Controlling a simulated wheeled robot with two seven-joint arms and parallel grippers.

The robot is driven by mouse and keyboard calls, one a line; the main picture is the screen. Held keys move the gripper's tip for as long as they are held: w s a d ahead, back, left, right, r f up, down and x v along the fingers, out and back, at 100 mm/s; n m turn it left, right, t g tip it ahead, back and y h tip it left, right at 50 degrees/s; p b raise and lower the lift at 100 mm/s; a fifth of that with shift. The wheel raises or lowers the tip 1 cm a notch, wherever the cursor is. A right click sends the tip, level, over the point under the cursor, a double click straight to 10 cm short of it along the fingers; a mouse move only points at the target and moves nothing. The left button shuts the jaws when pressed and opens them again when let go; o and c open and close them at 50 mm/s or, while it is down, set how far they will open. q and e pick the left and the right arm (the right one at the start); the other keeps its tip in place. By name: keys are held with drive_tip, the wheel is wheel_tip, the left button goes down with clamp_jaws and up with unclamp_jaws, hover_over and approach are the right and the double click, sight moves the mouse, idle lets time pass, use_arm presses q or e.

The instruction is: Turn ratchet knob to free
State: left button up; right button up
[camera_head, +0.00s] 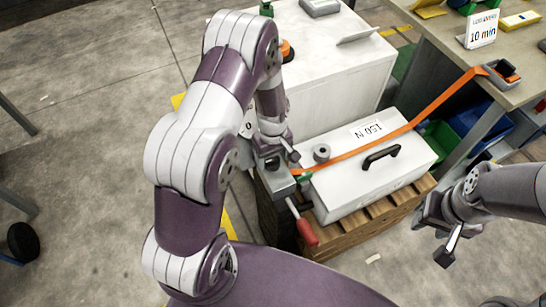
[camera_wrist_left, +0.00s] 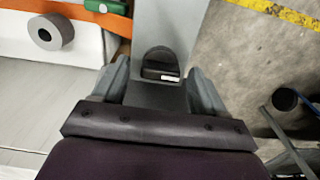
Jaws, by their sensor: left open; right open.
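A grey ratchet body (camera_head: 278,183) with a red-tipped lever (camera_head: 306,231) stands at the left end of the white box. In the left wrist view a dark rounded piece with a small white label (camera_wrist_left: 161,66), possibly the ratchet knob, sits on the grey body (camera_wrist_left: 168,18). My left gripper (camera_head: 282,161) is above the ratchet body. In its wrist view the left gripper (camera_wrist_left: 158,88) is open, with its fingers either side of the dark piece; I cannot tell if they touch it. My right gripper (camera_head: 447,228) is open and empty, right of the box.
An orange strap (camera_head: 400,131) crosses the white box (camera_head: 345,200) marked 150 N and runs up to the bench (camera_head: 450,40). A grey round roll (camera_head: 322,153) and a black handle (camera_head: 381,156) are on the box. A wooden pallet (camera_head: 370,220) lies beneath.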

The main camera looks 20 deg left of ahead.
use_arm(q)
drive_tip(key=shift+a+f, duration=0.1)
drive_tip(key=shift+c, duration=0.3)
drive_tip(key=c, duration=1)
drive_tip(key=m+p, duration=0.1)
drive_tip(key=m, duration=0.1)
drive_tip(key=shift+r+m+p, duration=0.2)
drive_tip(key=shift+m+p, duration=0.15)
drive_tip(key=shift+m, duration=0.05)
drive_tip(key=m+p, duration=0.2)
drive_tip(key=m, duration=0.3)
drive_tip(key=m+p, duration=0.1)
drive_tip(key=m, duration=0.4)
drive_tip(key=shift+w, duration=0.1)
drive_tip(key=m+p, duration=0.1)
drive_tip(key=m, duration=0.3)
drive_tip(key=shift+f+m, duration=0.1)
drive_tip(key=shift+m, duration=0.6)
